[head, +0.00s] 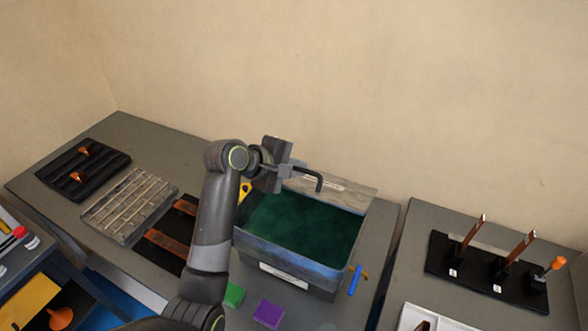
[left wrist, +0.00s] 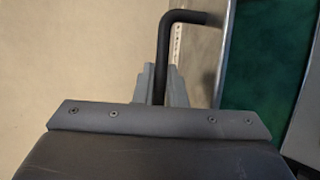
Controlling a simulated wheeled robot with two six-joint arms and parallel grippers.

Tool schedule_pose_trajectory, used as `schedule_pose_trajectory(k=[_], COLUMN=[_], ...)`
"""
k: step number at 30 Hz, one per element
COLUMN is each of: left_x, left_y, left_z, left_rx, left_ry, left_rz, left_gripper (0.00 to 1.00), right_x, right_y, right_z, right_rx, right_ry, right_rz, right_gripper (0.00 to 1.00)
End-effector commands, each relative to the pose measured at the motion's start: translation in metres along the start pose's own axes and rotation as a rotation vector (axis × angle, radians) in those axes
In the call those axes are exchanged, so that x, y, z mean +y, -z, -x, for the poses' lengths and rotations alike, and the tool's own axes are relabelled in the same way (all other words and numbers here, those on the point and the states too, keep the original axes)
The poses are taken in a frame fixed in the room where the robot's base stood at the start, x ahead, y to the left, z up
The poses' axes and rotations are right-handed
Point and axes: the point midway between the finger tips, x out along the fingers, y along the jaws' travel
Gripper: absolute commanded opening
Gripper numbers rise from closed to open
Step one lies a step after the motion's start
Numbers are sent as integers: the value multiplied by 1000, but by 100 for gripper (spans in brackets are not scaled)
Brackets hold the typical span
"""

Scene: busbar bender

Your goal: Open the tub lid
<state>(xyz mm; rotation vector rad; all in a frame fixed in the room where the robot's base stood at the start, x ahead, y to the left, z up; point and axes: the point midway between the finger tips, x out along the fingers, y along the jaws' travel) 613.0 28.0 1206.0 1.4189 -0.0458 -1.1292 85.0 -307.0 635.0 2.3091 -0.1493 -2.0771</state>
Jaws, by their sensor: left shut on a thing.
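The tub (head: 300,262) stands on the grey bench, with dark green contents (head: 305,222) showing through its open top. Its lid (head: 352,197) seems to be the pale, see-through panel raised along the back edge; its exact angle is hard to tell. My left gripper (head: 287,170) is above the tub's back left corner, shut on a black bent handle (head: 318,178). In the left wrist view the handle (left wrist: 166,45) sits between the fingers (left wrist: 158,85), with the green contents (left wrist: 265,45) to the right. My right gripper is not in view.
A wire rack tray (head: 130,205) and a black tray (head: 60,172) with copper pieces lie left. Green (head: 234,294) and purple (head: 268,314) blocks and a blue tool (head: 355,280) lie near the tub. A second bench at right holds a black stand (head: 480,270). A wall rises behind.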

Motion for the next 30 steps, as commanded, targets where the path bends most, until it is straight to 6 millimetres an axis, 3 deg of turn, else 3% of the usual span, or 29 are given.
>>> schedule_pose_trajectory(k=[16,17,21,30], left_x=[4,4,4,4], left_y=[0,0,0,0], left_z=[0,0,0,0], left_rx=[0,0,0,1], left_ry=[12,12,12,12], left_rz=[5,5,5,5], left_gripper=[0,13,32,32], right_x=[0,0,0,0], right_y=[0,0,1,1], right_z=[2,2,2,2], right_rx=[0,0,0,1], right_ry=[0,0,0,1], right_rz=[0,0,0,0], right_gripper=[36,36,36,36])
